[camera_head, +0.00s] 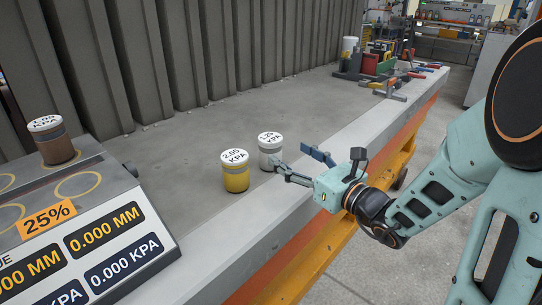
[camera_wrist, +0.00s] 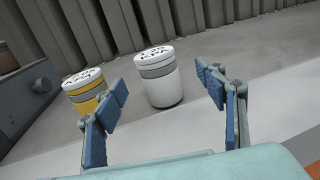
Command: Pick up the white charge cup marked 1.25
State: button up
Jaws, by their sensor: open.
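The white charge cup (camera_head: 270,150), its lid marked 1.25 KPA, stands upright on the grey bench beside the yellow cup. In the wrist view the white cup (camera_wrist: 159,78) stands ahead of my gripper, in line with the gap between the fingers. My gripper (camera_head: 293,165) is open and empty, just to the right of the white cup in the head view. In the wrist view its blue-padded fingers (camera_wrist: 162,92) are spread wide, and the cup appears beyond the fingertips. Whether a fingertip touches the cup is hard to tell.
A yellow cup (camera_head: 236,172) marked 2.05 KPA stands close left of the white cup. A brown cup (camera_head: 53,140) stands on the display console (camera_head: 100,235) at left. Clamps and boxes (camera_head: 385,70) occupy the bench's far end. Bare bench (camera_head: 230,120) lies behind the cups.

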aim_at(278, 150)
jog(key=b+x, duration=0.1)
jog(key=x, duration=0.2)
jog(key=b+x, duration=0.1)
jog(key=x, duration=0.2)
jog(key=shift+w+a+f, duration=0.1)
jog(key=shift+a+f, duration=0.1)
jog(key=shift+a, duration=0.25)
jog(key=shift+c, duration=0.2)
jog(key=c, duration=1.6)
